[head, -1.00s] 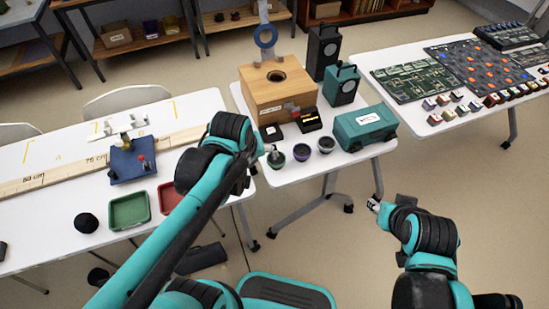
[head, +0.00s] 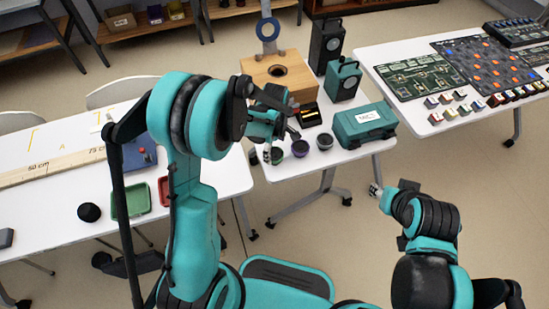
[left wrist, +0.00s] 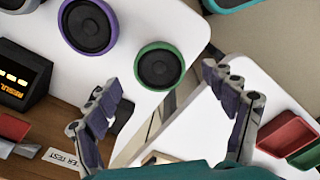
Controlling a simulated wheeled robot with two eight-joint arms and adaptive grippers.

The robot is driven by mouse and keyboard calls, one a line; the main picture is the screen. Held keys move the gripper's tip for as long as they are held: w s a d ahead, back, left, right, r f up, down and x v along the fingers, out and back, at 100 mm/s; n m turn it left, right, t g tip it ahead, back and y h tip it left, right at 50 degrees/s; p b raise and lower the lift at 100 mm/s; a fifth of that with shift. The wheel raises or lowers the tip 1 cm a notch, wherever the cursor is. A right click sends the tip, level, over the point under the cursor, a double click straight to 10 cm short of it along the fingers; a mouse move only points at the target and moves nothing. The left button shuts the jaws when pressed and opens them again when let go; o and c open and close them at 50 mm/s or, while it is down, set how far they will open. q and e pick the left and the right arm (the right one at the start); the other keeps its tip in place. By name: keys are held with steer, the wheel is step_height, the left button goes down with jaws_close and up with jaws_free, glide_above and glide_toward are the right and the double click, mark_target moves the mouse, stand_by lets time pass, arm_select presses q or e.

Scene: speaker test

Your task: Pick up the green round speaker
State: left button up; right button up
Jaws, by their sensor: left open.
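The green round speaker (head: 275,157) sits on the white middle table near its front left edge, partly covered by my left gripper in the head view. In the left wrist view the green round speaker (left wrist: 160,66) has a green rim and dark cone, just beyond the space between the fingertips. My left gripper (head: 280,142) is open and empty, above and close to the speaker; its spread fingers also show in the left wrist view (left wrist: 162,84). My right gripper (head: 376,191) is off the table's front right, too small to tell its state.
A purple round speaker (head: 300,148) and a grey one (head: 324,141) stand in a row beside the green one. A teal case (head: 364,124), wooden box (head: 270,88) and speaker boxes (head: 343,80) crowd the table behind. Trays (head: 131,199) lie on the left table.

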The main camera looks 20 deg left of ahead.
mark_target(276, 154)
arm_select(q)
step_height(276, 154, down, 5)
steer(key=shift+d+r+b, duration=0.15)
steer(key=shift+b, duration=0.95)
steer(key=shift+r, duration=0.1)
steer(key=shift+c, duration=1.1)
steer(key=c, duration=1.3)
